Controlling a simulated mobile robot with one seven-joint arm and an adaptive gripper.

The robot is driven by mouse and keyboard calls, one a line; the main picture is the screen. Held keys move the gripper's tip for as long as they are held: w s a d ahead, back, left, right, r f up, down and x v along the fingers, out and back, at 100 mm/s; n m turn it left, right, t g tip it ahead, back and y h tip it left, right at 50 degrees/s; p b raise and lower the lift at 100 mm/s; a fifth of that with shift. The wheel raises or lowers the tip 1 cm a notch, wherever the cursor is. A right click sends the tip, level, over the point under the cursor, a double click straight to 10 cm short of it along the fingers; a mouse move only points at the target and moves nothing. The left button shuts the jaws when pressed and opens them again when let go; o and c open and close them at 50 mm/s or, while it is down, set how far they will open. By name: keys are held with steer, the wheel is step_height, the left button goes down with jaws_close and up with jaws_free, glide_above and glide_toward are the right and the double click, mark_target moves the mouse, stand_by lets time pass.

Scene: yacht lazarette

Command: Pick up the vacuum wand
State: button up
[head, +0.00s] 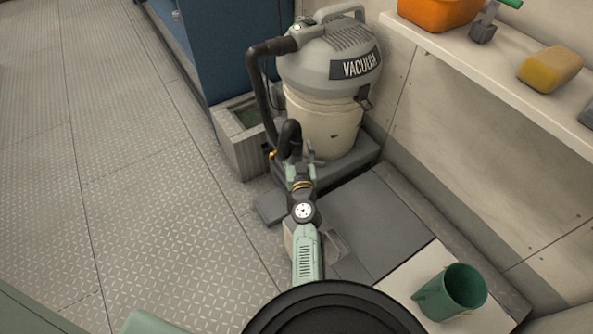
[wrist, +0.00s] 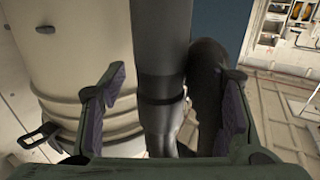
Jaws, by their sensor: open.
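The vacuum wand (wrist: 162,60) is a dark grey upright tube with a collar. In the wrist view it stands between the fingers of my gripper (wrist: 175,78), apart from both. My gripper is open. A second dark tube, apparently the hose (wrist: 207,75), also shows between the fingers, close to the right one. In the head view my gripper (head: 303,160) is in front of the vacuum (head: 325,105), beside the black hose (head: 262,85), which loops down from the lid. There my gripper and arm largely hide the wand.
The vacuum stands on a grey base beside a light box (head: 240,150) and a blue cabinet (head: 240,45). A shelf (head: 490,80) at right holds an orange bin (head: 440,12) and a yellow sponge (head: 550,67). A green cup (head: 455,292) stands front right. The left floor is clear.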

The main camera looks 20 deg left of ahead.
steer(key=shift+w, duration=0.1)
steer(key=shift+c, duration=0.3)
steer(key=shift+r, duration=0.1)
steer(key=c, duration=1.2)
step_height(320, 180, up, 28)
steer(key=p, duration=1)
